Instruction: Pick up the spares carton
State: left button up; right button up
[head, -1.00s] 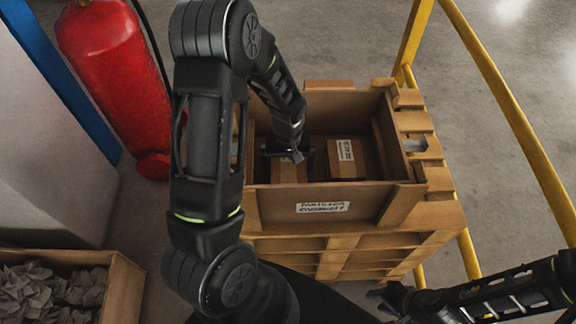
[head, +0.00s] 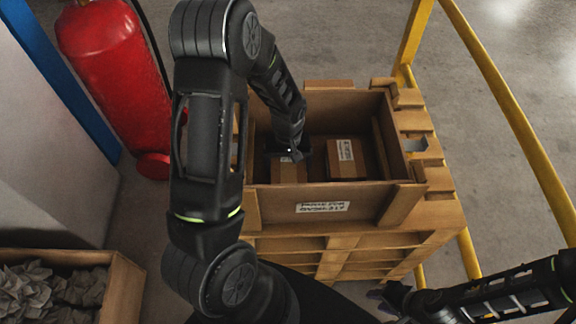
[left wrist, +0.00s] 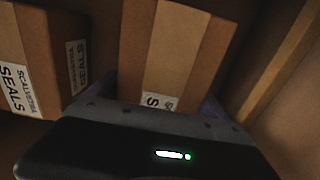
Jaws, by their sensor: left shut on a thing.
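My left gripper (head: 290,152) reaches down into an open wooden crate (head: 270,200) and is shut on a brown carton (head: 289,173). In the left wrist view this carton (left wrist: 185,50) stands between the two fingers. Its white label is mostly hidden by the gripper and only an "S" shows, so I cannot read whether it says spares. A second carton (head: 346,160) is beside it in the crate; in the left wrist view this second carton (left wrist: 35,60) has labels reading "SEALS". My right gripper (head: 392,296) is low at the right, outside the crate, small and dark.
The crate has raised walls and sits on stacked wooden pallets (head: 440,215). A yellow rail (head: 505,95) runs along the right. A red fire extinguisher (head: 112,75) stands at the left. A box of crumpled grey paper (head: 122,290) is at the lower left.

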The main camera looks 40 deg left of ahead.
aim_at(288, 160)
pick_arm(q)
jog(key=c, duration=0.4)
jog(key=shift+r, duration=0.15)
notch_tip(288, 160, up, 10)
jog(key=shift+f+b, duration=0.1)
jog(key=shift+b, duration=0.3)
dwell(0.4)
